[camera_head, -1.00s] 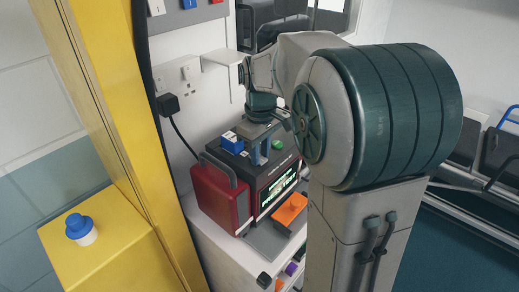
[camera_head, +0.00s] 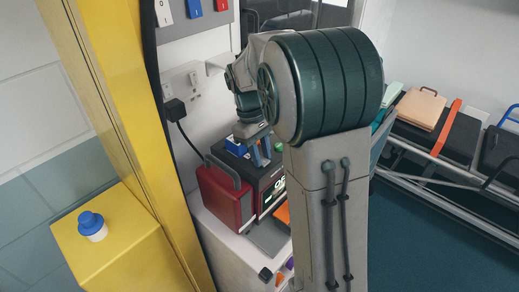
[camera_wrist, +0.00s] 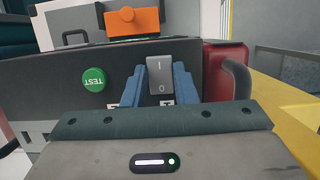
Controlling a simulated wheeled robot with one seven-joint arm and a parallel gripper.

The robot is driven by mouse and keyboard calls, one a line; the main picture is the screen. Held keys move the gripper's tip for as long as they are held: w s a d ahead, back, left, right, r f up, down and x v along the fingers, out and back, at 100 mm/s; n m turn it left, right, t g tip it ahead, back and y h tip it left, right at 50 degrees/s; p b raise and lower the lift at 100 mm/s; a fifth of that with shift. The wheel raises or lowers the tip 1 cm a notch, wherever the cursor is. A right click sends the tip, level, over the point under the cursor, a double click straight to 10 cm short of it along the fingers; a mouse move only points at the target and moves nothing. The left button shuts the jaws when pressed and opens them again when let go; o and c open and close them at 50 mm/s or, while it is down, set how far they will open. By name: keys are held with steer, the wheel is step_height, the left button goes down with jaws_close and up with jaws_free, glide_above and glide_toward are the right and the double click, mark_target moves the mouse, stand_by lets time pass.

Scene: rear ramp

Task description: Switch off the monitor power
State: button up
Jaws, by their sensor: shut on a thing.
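The monitor (camera_head: 266,183) is a dark box with a lit screen, standing on a white cabinet. My arm hides its right part in the head view. The wrist view shows its dark top panel (camera_wrist: 60,68) with a grey rocker switch (camera_wrist: 160,77) marked I and 0 and a green TEST button (camera_wrist: 94,80). My gripper (camera_wrist: 158,88) has its blue fingers on either side of the rocker, shut on it. In the head view my gripper (camera_head: 256,153) is at the top of the monitor. Which way the rocker is pressed I cannot tell.
A red case (camera_head: 222,196) stands close beside the monitor. An orange item (camera_wrist: 132,22) lies beyond it.

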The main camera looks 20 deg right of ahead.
steer(key=o, duration=1)
steer(key=shift+d+r, duration=0.15)
steer(key=shift+d, duration=0.05)
steer(key=shift+a, duration=0.15)
steer(key=shift+w+r, duration=0.1)
steer(key=shift+r, duration=0.2)
steer(key=b+v, duration=0.1)
steer(key=v, duration=1.2)
steer(key=shift+r, duration=0.15)
steer(key=s+f+m+t, duration=0.2)
steer(key=s+f, duration=0.1)
steer(key=s, duration=0.4)
steer(key=s+f+m+t+y+b, duration=0.1)
steer(key=s+f, duration=0.3)
steer(key=s, duration=0.4)
steer(key=s+f+m+t, duration=0.3)
steer(key=s+f, duration=0.1)
steer(key=s, duration=0.4)
steer(key=shift+t+y, duration=0.3)
